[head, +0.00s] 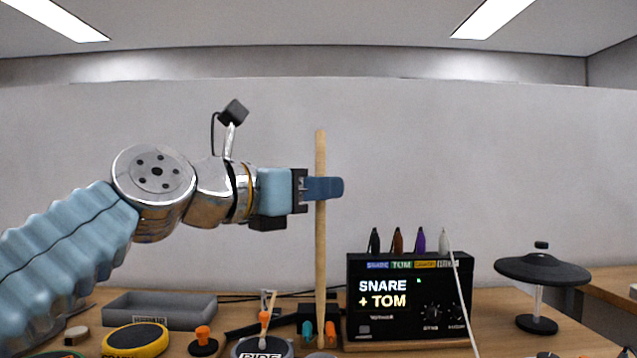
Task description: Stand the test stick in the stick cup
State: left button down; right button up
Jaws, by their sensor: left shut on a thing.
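My left gripper (322,188) is shut on the test stick (320,245), a long pale wooden stick. It grips the stick in its upper part and holds it upright, with the tip above the fingers. The stick's lower end reaches down to the bottom edge of the view, among small parts on the table. I cannot tell whether that end touches anything. I cannot clearly pick out the stick cup; a grey rounded top (320,355) shows only partly at the bottom edge. My right gripper is not in view.
A black module (409,300) reading "SNARE + TOM" stands just right of the stick, with coloured plugs on top and a white cable in front. A black cymbal (542,270) stands at right. A grey tray (160,310), a yellow-rimmed pad (135,340) and a "RIDE" pad (262,347) lie left.

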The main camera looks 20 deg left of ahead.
aim_at(317, 270)
pick_arm(q)
notch_tip(317, 270, down, 9)
jog(key=b, duration=0.6)
jog(key=shift+f+b, duration=0.1)
jog(key=shift+b, duration=0.2)
jog(key=shift+f+b, duration=0.65)
jog(key=shift+f, duration=0.2)
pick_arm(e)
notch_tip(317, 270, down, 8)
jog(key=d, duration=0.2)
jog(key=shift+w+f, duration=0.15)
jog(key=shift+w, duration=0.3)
pick_arm(q)
jog(key=c, duration=1)
grip_release()
jog(key=shift+s, duration=0.1)
jog(key=b+v, duration=0.1)
jog(key=v, duration=1.2)
jog(key=shift+s+a+f, duration=0.1)
jog(key=shift+s+a, duration=0.15)
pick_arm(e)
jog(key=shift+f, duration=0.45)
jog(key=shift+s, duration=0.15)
